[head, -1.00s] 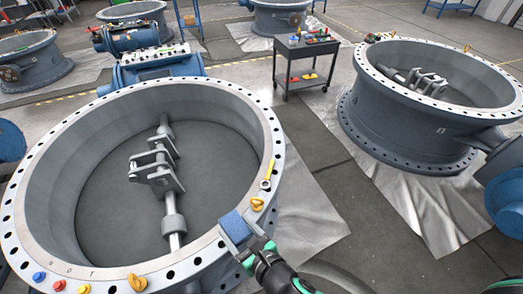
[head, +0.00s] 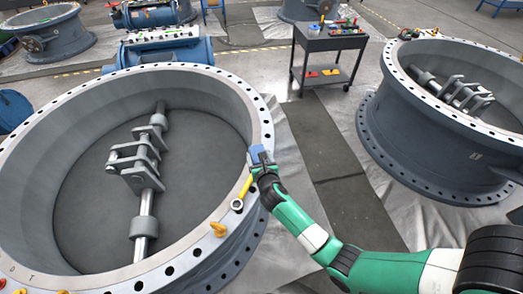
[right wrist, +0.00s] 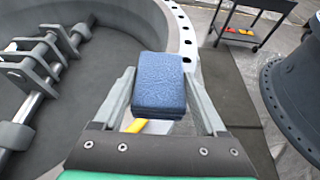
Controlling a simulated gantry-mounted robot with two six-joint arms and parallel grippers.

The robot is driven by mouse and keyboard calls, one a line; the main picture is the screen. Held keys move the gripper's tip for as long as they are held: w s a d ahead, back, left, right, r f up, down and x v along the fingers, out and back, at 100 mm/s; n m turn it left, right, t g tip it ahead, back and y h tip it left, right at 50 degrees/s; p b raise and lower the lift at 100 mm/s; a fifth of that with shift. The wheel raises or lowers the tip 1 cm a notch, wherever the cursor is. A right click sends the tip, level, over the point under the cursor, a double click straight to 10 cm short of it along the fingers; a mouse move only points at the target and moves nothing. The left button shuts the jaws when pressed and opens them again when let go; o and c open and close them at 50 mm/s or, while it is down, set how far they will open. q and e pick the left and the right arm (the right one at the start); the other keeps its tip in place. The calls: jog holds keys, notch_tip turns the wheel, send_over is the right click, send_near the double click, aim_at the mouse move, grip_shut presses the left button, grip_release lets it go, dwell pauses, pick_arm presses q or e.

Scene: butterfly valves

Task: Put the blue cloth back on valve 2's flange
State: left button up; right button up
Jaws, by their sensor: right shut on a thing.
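The blue cloth (head: 257,152), a folded block, is held in my right gripper (head: 261,163) at the right side of the near valve's flange (head: 262,115). In the right wrist view the cloth (right wrist: 158,84) sits between the two fingers, which close on its sides. It is over or just above the flange rim; I cannot tell whether it touches. A yellow-handled wrench (head: 242,192) lies on the flange just nearer than the gripper. I cannot read which valve is number 2. My left gripper is not in view.
A second large valve (head: 440,130) stands at the right. A dark tool cart (head: 330,55) is behind, with floor and silvery sheeting between the valves.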

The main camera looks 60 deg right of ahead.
aim_at(262, 147)
jog(key=shift+s, duration=0.15)
jog(key=shift+s+d+f, duration=0.1)
jog(key=shift+d+f, duration=0.05)
jog(key=shift+d, duration=0.15)
jog(key=w+d+f+b, duration=0.1)
jog(key=d+f+b, duration=0.2)
jog(key=d+b, duration=0.1)
jog(key=w+d+f+b, duration=0.2)
jog(key=d+f+b, duration=0.1)
jog(key=d, duration=0.1)
jog(key=w+d+f+b, duration=0.2)
jog(key=d+f+b, duration=0.1)
jog(key=d+b, duration=0.1)
jog(key=shift+w+f+b, duration=0.2)
jog(key=shift+b, duration=0.15)
jog(key=shift+w+d+r, duration=0.1)
jog(key=f+b, duration=0.4)
jog(key=shift+d, duration=0.2)
jog(key=shift+r, duration=0.25)
jog(key=shift+w+f, duration=0.1)
jog(key=shift+f, duration=0.1)
jog(key=o, duration=1.3)
jog(key=shift+c, duration=0.2)
